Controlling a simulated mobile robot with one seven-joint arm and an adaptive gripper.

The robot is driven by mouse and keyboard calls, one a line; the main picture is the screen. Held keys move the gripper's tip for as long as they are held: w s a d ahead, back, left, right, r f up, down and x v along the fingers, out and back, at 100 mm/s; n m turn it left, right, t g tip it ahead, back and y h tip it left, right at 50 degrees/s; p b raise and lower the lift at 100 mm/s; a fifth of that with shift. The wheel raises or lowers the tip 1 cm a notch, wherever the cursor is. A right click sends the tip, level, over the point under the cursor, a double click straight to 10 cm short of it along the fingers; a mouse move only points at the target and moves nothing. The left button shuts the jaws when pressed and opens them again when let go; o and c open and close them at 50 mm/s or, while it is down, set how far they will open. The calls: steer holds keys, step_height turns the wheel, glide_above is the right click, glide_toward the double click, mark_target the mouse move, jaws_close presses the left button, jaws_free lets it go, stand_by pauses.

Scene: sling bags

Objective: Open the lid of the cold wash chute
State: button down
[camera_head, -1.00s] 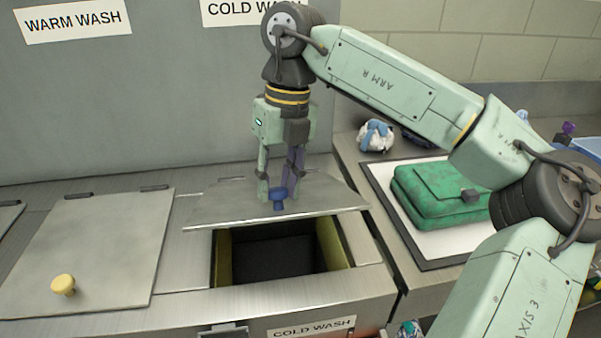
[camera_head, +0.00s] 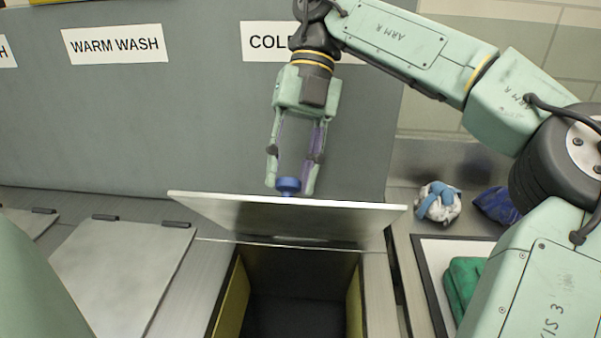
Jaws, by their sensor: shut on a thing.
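The cold wash chute lid (camera_head: 290,218) is a metal flap, raised steeply on its back edge over the chute. The chute opening (camera_head: 297,300) below it is dark, with yellow-green side walls. A blue knob (camera_head: 288,186) stands at the lid's upper edge. My gripper (camera_head: 290,184) points down and is shut on the knob, one finger on each side. The cold wash label (camera_head: 268,42) on the wall behind is partly hidden by my arm.
The warm wash lid (camera_head: 118,270) lies shut at the left under its label (camera_head: 115,44). At the right are a white and blue bundle (camera_head: 437,202), a dark blue cloth (camera_head: 497,205) and a green bag (camera_head: 463,285) on a dark-edged white mat (camera_head: 440,255).

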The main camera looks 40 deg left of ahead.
steer(key=shift+w, duration=0.1)
steer(key=c, duration=1.2)
jaws_free()
steer(key=shift+f, duration=0.1)
